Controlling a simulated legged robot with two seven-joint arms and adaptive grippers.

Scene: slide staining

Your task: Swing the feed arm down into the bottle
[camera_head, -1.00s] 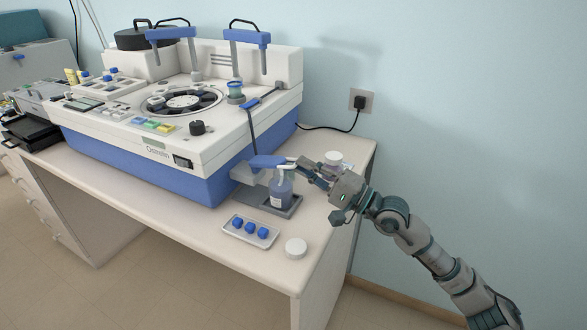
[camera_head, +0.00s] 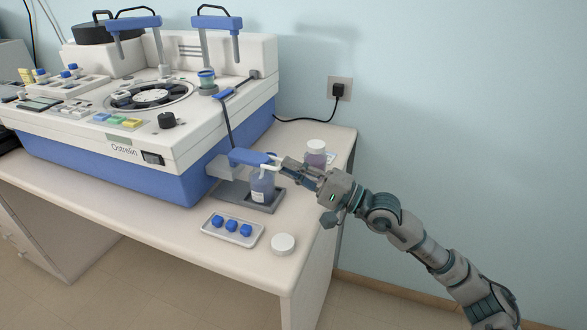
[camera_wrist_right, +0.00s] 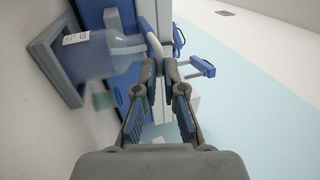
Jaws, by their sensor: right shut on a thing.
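The feed arm (camera_head: 247,157) is a blue arm with a white curved tube at its free end, on the front right of the white and blue machine. My right gripper (camera_head: 280,164) is shut on the white tube end; the tube also shows between the fingertips in the wrist view (camera_wrist_right: 154,46). The bottle (camera_head: 262,186), translucent blue-violet with a white label, stands upright below the feed arm in a grey tray (camera_head: 277,200). It appears sideways in the wrist view (camera_wrist_right: 92,58). Whether the tube's tip is inside the bottle cannot be told. My left gripper is not in view.
A small tray (camera_head: 212,236) with blue caps and a round white lid (camera_head: 283,243) lie in front of the bottle. A white-lidded jar (camera_head: 316,154) stands behind my right gripper. The large machine (camera_head: 110,150) fills the left. The table's right edge is close.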

